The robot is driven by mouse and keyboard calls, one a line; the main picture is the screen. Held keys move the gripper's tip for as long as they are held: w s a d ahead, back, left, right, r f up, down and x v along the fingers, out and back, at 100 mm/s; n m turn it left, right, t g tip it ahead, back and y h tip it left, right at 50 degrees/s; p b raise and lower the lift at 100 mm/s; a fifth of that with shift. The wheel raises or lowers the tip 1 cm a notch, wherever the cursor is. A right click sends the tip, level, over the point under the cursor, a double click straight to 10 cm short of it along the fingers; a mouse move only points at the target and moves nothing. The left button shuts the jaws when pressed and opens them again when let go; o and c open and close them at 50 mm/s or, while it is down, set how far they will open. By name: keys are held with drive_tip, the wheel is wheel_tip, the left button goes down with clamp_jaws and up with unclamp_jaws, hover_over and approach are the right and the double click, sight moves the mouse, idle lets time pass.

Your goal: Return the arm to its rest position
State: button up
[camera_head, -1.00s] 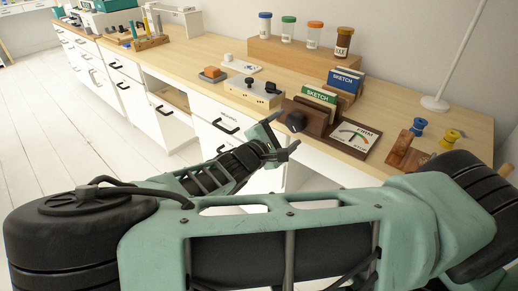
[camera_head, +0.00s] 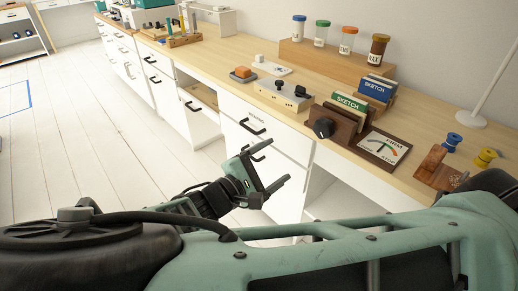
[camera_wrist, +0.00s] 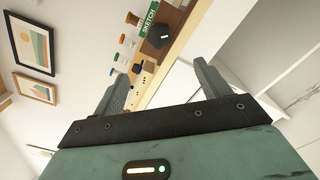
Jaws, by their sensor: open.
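My gripper (camera_head: 268,172) is open and empty in front of the desk's white drawer fronts, a little below the desktop edge. My green arm (camera_head: 330,248) stretches across the bottom of the head view. In the wrist view my gripper (camera_wrist: 160,85) has its two dark fingers spread apart, with nothing held between them. Beyond the fingers the wrist view shows the desktop edge tilted and a black knob (camera_wrist: 158,36).
A lamp base (camera_head: 467,119) stands right. The floor (camera_head: 80,150) at left is clear.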

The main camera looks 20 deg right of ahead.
drive_tip(key=shift+d, duration=0.1)
drive_tip(key=s+d+f+m+g+y, duration=0.2)
drive_tip(key=s+f+g+y, duration=0.2)
drive_tip(key=s+g, duration=0.2)
drive_tip(key=s+a+r+m+g+y, duration=0.1)
drive_tip(key=s+a+r+g+y, duration=0.2)
drive_tip(key=s+a+y, duration=0.3)
drive_tip(key=s+a+r+t+y+p, duration=0.1)
drive_tip(key=s+r+y+p, duration=0.1)
drive_tip(key=r+p, duration=0.5)
drive_tip(key=s+a+r+m+t+y+p, duration=0.1)
drive_tip(key=s+r+y+p, duration=0.2)
drive_tip(key=r, duration=1.4)
drive_tip(key=y+p, duration=0.2)
drive_tip(key=p, duration=0.2)
drive_tip(key=shift+s+a+r+t+y, duration=0.3)
drive_tip(key=shift+r+t, duration=0.05)
drive_tip(key=shift+t, duration=0.05)
